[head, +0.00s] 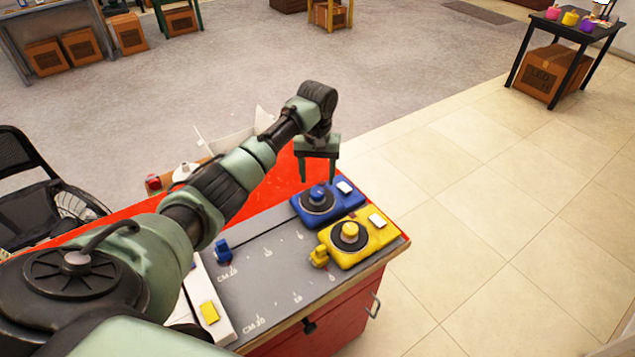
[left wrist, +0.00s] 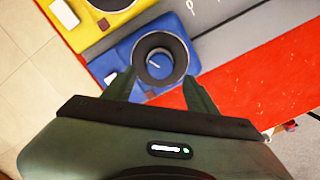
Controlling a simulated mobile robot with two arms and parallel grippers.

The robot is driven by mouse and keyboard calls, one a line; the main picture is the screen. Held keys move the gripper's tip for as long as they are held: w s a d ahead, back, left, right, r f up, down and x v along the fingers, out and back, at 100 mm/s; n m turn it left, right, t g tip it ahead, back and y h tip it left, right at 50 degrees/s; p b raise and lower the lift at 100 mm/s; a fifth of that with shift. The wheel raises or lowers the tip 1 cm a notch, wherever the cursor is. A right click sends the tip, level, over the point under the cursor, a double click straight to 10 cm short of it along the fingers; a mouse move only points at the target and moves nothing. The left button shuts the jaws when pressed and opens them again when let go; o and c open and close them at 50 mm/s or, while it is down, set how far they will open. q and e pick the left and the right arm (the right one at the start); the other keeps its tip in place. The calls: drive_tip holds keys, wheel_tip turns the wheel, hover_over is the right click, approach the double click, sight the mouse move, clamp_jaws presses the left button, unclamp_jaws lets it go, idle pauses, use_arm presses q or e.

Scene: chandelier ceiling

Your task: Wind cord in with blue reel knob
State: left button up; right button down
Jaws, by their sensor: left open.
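The blue reel (head: 340,207) stands on the grey board (head: 265,258) near the table's right end. Its round blue knob (head: 318,192) sits on a dark disc; in the left wrist view the knob (left wrist: 158,65) has a small white mark. A thin dark line, seemingly the cord, runs from the reel to a small blue piece (head: 222,249) at the board's left. My left gripper (head: 318,178) is open and empty, fingers pointing down just behind the reel in the head view. In the left wrist view its fingertips (left wrist: 158,82) lie either side of the reel disc's near edge; contact cannot be told. My right gripper is out of view.
A yellow reel (head: 372,241) stands beside the blue one, with a yellow piece (head: 319,257) close by. The board has distance marks. A white item with a yellow block (head: 209,312) lies at the board's left edge. The red tabletop (head: 288,182) is bare behind the board.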

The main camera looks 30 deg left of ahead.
sight(317, 192)
use_arm(q)
drive_tip(key=shift+s+d+f, duration=0.1)
drive_tip(key=shift+s+f, duration=0.1)
drive_tip(key=shift+f, duration=0.4)
drive_tip(key=shift+s+d+f, duration=0.1)
drive_tip(key=shift+s+f, duration=0.05)
drive_tip(key=shift+f, duration=0.4)
drive_tip(key=shift+w+a+f+p, duration=0.1)
drive_tip(key=shift+w+f+p, duration=0.05)
drive_tip(key=shift+f, duration=0.4)
drive_tip(key=shift+w+f+p, duration=0.1)
drive_tip(key=shift+f+p, duration=0.05)
drive_tip(key=shift+f, duration=0.6)
drive_tip(key=c, duration=1)
clamp_jaws()
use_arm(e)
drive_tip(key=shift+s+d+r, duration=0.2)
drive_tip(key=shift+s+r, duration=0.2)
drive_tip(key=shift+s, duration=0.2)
